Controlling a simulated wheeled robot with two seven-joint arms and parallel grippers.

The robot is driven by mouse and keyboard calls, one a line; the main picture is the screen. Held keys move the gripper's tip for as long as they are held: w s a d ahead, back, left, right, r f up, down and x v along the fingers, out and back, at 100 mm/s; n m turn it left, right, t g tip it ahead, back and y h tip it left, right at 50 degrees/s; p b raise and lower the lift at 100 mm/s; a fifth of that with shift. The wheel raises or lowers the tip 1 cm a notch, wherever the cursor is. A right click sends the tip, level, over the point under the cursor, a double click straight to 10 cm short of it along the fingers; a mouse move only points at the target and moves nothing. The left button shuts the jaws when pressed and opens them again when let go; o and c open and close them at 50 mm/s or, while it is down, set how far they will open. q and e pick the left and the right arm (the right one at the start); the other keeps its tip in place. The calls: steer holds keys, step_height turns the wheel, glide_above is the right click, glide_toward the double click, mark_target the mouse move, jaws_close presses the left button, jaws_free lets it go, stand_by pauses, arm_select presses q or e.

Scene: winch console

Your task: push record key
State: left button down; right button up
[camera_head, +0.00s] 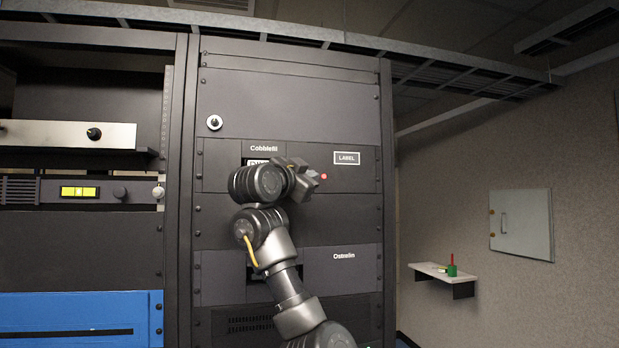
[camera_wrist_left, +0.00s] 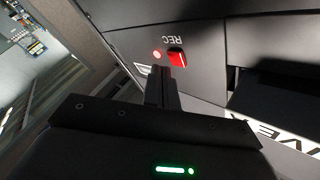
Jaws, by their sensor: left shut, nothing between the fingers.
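The record key (camera_wrist_left: 177,58) is a small red key on the dark rack panel, seen in the left wrist view beside the upside-down letters REC. A small round red light (camera_wrist_left: 157,54) glows next to it; the light also shows in the head view (camera_head: 323,176). In the head view the key is hidden behind my gripper. My left gripper (camera_head: 308,181) is shut and empty in front of the panel. In the left wrist view its closed fingertips (camera_wrist_left: 161,74) lie close to the key and the light; I cannot tell whether they touch the key.
The panel marked Cobblelli (camera_head: 220,165) has a white LABEL plate (camera_head: 347,158) right of the gripper. A key switch (camera_head: 214,122) sits above. Another rack bay with a blue unit (camera_head: 70,318) is at left. A wall shelf (camera_head: 432,270) stands at right.

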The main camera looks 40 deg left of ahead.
arm_select(q)
steer(key=shift+a, duration=0.15)
steer(key=shift+w+a, duration=0.2)
steer(key=shift+w, duration=0.05)
stand_by(0.5)
steer(key=shift+w+a+r+b, duration=0.1)
steer(key=shift+a+r+b, duration=0.1)
steer(key=shift+b, duration=0.1)
stand_by(1.1)
